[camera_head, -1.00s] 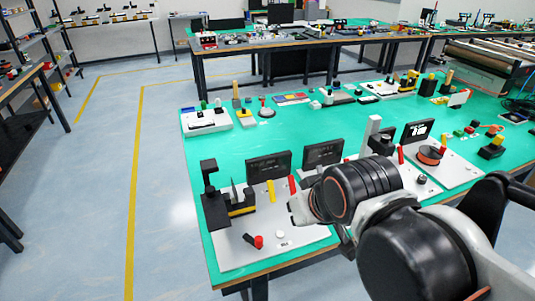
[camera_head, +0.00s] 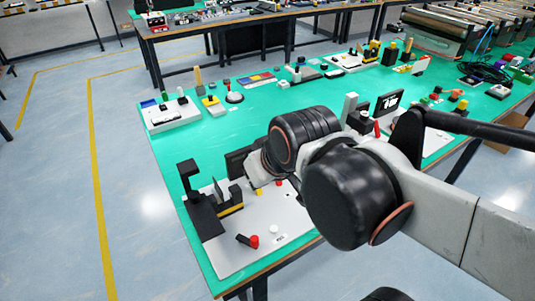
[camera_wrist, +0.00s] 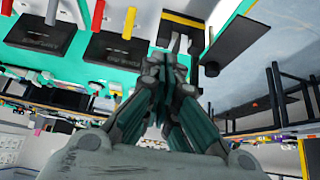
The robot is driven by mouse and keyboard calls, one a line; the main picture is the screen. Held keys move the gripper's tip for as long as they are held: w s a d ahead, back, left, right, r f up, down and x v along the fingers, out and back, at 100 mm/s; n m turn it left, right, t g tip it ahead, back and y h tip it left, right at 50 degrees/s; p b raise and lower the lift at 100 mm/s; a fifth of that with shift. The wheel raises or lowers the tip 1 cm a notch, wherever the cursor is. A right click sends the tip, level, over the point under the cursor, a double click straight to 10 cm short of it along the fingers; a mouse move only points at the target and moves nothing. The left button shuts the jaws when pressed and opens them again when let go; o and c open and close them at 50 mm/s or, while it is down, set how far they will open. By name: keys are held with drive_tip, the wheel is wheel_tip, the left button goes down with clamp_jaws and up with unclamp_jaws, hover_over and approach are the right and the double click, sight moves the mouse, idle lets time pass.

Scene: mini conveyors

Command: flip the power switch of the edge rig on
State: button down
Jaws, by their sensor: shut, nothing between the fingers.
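The edge rig is a pale board (camera_head: 235,258) at the table's near left corner. It carries a black-and-yellow mini conveyor (camera_head: 228,203), a white button (camera_head: 273,229) and a small black piece with a red cap (camera_head: 247,241). I cannot tell which part is the power switch. My gripper (camera_head: 258,170) is above the board's back part, partly covering a dark display and the yellow lever (camera_head: 259,191) and red lever (camera_head: 278,182). In the wrist view my gripper (camera_wrist: 175,44) has its fingertips together, empty, with the yellow lever (camera_wrist: 130,22) to their left. Contact cannot be judged.
A black post (camera_head: 187,185) stands left of the conveyor. Another rig with a display (camera_head: 389,103) lies to the right, partly behind my arm.

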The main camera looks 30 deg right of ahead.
drive_tip(key=w+d+n+g+y+p, duration=0.1)
drive_tip(key=w+n+p, duration=0.1)
drive_tip(key=w, duration=0.4)
drive_tip(key=w+d+n+p, duration=0.1)
drive_tip(key=w+d+p, duration=0.15)
drive_tip(key=w, duration=0.35)
drive_tip(key=w+d+f+m+g+h+p, duration=0.1)
drive_tip(key=w+d+f+m+g+p, duration=0.2)
drive_tip(key=d, duration=0.7)
drive_tip(key=shift+w+d+f+g+p, duration=0.35)
drive_tip(key=shift+w+f+g, duration=0.15)
drive_tip(key=shift+w+f, duration=0.85)
drive_tip(key=shift+a, duration=0.1)
drive_tip(key=f+b, duration=0.1)
drive_tip(key=f, duration=0.2)
drive_tip(key=w+f+b, duration=0.1)
drive_tip(key=f, duration=0.2)
drive_tip(key=f+b, duration=0.1)
drive_tip(key=f, duration=0.3)
drive_tip(key=shift+w+b, duration=0.3)
drive_tip(key=shift+s+r, duration=0.1)
